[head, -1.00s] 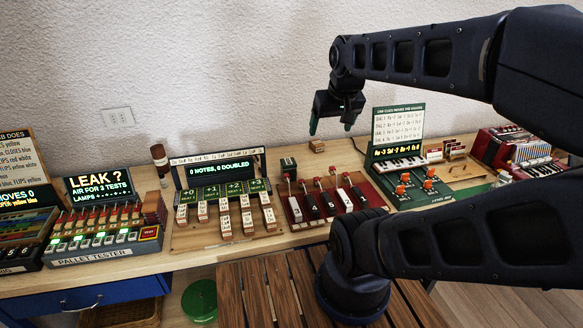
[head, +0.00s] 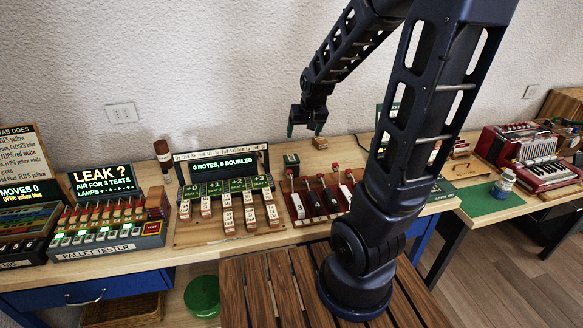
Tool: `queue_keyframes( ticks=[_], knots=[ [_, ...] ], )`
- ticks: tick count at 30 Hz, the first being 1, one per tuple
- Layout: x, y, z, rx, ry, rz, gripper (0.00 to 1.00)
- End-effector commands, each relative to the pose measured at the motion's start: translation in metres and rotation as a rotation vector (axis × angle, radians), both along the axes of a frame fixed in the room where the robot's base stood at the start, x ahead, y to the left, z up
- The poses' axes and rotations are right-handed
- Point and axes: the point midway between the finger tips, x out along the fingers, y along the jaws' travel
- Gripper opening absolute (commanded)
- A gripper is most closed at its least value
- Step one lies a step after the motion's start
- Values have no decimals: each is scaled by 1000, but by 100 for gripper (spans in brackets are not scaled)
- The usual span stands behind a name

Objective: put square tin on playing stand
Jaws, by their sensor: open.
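A small dark green box (head: 291,160), which looks like the square tin, stands on the bench behind the red-based key model. My gripper (head: 305,131) hangs above and slightly right of it in the head view, fingers pointing down, open and empty, apart from the box. A small wooden block (head: 320,143) sits just right of and behind the box, below the right finger. I cannot tell for certain which thing is the playing stand.
The bench (head: 185,259) carries a display model (head: 222,185) of keys left of the box, a red-based model (head: 318,196) in front, and a pallet tester (head: 108,222) farther left. My arm hides part of the green model. A red accordion (head: 528,155) is at right.

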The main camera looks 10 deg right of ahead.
Motion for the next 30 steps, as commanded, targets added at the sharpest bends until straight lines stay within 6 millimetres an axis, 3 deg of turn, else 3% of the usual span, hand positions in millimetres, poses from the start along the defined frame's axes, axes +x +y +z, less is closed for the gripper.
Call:
queue_keyframes(
  ticks=[6,12,30],
  knots=[
    [36,11,-48,-21,5,-2,80],
    [59,19,-86,-45,-1,-1,80],
    [85,21,-139,-61,-8,-4,80]
  ],
)
